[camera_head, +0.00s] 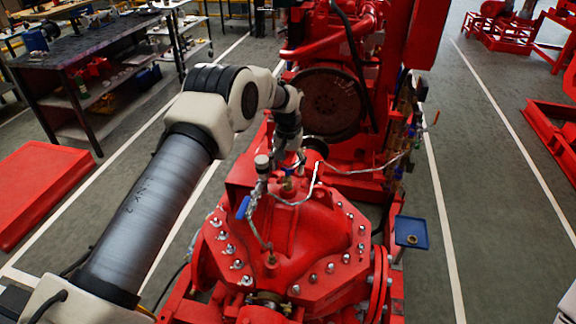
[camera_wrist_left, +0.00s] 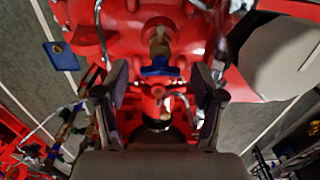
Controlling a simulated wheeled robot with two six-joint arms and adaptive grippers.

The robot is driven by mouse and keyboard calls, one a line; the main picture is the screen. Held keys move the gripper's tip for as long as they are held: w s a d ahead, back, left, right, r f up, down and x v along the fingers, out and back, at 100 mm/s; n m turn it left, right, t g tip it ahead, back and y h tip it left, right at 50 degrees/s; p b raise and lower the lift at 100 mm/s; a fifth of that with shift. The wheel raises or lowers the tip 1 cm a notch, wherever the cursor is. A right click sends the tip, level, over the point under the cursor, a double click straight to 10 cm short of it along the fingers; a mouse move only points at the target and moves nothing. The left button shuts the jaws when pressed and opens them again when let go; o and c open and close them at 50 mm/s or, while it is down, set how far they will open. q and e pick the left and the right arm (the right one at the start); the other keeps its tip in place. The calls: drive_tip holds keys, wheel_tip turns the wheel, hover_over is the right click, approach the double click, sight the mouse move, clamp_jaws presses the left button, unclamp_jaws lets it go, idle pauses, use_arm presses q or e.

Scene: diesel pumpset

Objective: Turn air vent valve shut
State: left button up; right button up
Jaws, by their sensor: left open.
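The air vent valve appears to be the small brass valve (camera_head: 288,184) on top of the red pump casing (camera_head: 300,225). In the left wrist view its brass body (camera_wrist_left: 158,42) and blue handle (camera_wrist_left: 160,69) show in the middle, with the handle between the finger tips. My left gripper (camera_wrist_left: 160,78) is open, with one finger on each side of the handle and visible gaps to both. In the head view the left gripper (camera_head: 292,157) is just behind and above the valve, its fingers partly hidden. My right gripper is not seen.
Another blue valve handle (camera_head: 243,208) hangs left of the vent valve, below a round gauge (camera_head: 262,163). Thin metal tubing (camera_head: 345,171) runs close to the gripper. A blue tray (camera_head: 411,232) stands at the right. The red engine (camera_head: 330,100) rises behind.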

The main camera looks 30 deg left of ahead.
use_arm(q)
wheel_tip(320, 180, up, 12)
idle(0.4)
idle(0.3)
